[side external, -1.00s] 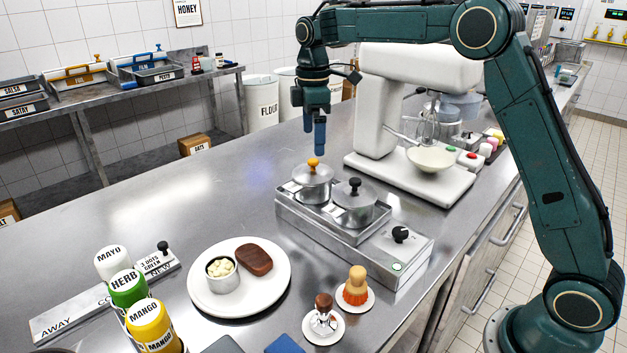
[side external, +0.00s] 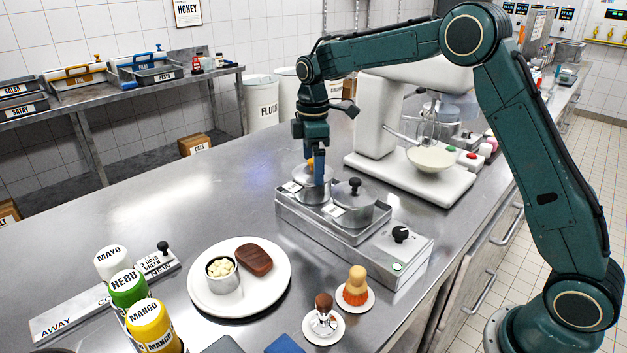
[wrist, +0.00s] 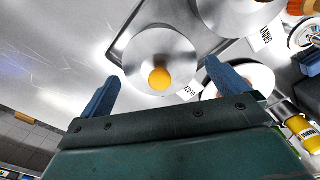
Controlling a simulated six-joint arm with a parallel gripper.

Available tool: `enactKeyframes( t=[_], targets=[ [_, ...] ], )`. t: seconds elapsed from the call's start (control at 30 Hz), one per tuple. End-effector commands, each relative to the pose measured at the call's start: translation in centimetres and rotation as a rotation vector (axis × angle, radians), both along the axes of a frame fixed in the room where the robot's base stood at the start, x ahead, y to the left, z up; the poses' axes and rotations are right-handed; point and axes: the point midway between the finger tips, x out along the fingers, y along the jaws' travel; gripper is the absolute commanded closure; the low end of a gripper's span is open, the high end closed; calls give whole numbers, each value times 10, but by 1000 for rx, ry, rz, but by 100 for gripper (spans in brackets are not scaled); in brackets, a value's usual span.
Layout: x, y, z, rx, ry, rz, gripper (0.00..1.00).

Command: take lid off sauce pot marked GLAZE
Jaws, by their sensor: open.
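Two lidded metal pots stand on a burner unit. The rear-left pot (side external: 312,194) has a lid (wrist: 160,50) with a yellow-orange knob (wrist: 159,79); the front-right pot (side external: 354,212) has a lid with a black knob (side external: 354,183). My gripper (side external: 316,172) is lowered over the rear-left pot, pointing down. In the wrist view its blue fingers are wide apart, one on each side of the yellow-orange knob, with nothing gripped. In the side view a finger partly hides that knob and lid.
The burner unit (side external: 397,254) has a black dial at its front right. A white mixer (side external: 376,115) with a bowl stands close behind. A plate (side external: 208,306) with food, bottles and two small tools on saucers are in front. The counter left of the burner is clear.

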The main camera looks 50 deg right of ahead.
Motion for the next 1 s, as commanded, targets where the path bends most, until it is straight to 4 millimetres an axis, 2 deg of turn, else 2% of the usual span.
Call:
enactKeyframes(
  t=[0.13,0.57,0.6,0.77,1.0],
  targets=[
    [0,0,-6,0,-1,0,0],
    [0,0,-6,0,-1,0,0],
    [0,0,-6,0,-1,0,2],
    [0,0,-5,0,-1,0,33],
    [0,0,-5,0,-2,0,36]
  ],
)
